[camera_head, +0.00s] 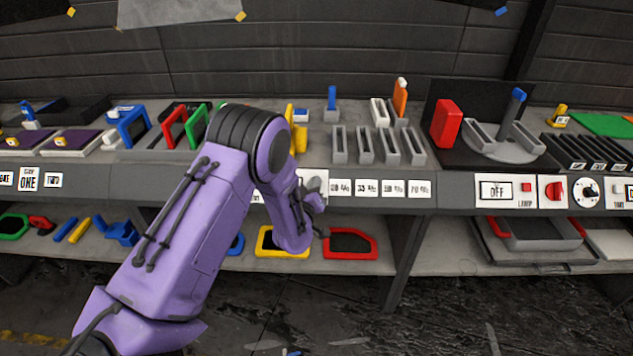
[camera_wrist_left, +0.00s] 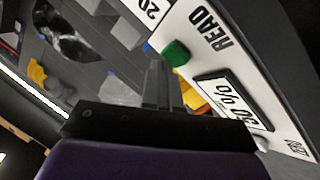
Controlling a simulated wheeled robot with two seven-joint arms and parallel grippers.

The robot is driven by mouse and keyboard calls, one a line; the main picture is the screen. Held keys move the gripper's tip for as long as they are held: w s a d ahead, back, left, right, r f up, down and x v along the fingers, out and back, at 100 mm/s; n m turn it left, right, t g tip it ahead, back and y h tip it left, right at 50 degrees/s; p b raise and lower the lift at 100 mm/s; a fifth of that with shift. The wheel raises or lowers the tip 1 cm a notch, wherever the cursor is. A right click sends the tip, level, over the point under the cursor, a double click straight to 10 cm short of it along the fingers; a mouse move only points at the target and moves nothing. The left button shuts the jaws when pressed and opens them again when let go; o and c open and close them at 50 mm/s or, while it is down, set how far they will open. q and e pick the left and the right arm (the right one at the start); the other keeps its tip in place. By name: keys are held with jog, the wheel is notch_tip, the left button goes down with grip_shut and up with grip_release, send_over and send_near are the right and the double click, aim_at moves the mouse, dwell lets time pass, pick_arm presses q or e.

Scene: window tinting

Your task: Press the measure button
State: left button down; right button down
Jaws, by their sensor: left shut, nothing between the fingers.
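In the left wrist view, a green button (camera_wrist_left: 177,53) sits on a white panel (camera_wrist_left: 195,30) beside the word READ. A display on the panel (camera_wrist_left: 232,98) shows what looks like 30 %. My left gripper (camera_wrist_left: 158,70) is shut and empty, its fingertips close beside the green button; I cannot tell whether they touch it. In the head view my left gripper (camera_head: 316,203) is at the front edge of the bench, by a white panel (camera_head: 314,178) that my purple arm mostly hides. The green button is hidden there. My right gripper is out of view.
Grey slotted holders (camera_head: 365,146) stand on the bench above percentage labels. A red block (camera_head: 446,123) and a round grey stand (camera_head: 503,143) are to the right. A lamp panel (camera_head: 497,190) reads OFF. Red (camera_head: 350,257) and yellow (camera_head: 264,252) frames lie on the lower shelf.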

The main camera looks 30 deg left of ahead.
pick_arm(q)
jog(key=shift+s+d+r, duration=0.2)
jog(key=shift+s+r, duration=0.15)
jog(key=shift+r, duration=0.05)
jog(key=s+r+p, duration=0.1)
jog(key=s+d+r+p, duration=0.2)
jog(key=p, duration=0.1)
jog(key=shift+r, duration=0.3)
dwell(0.7)
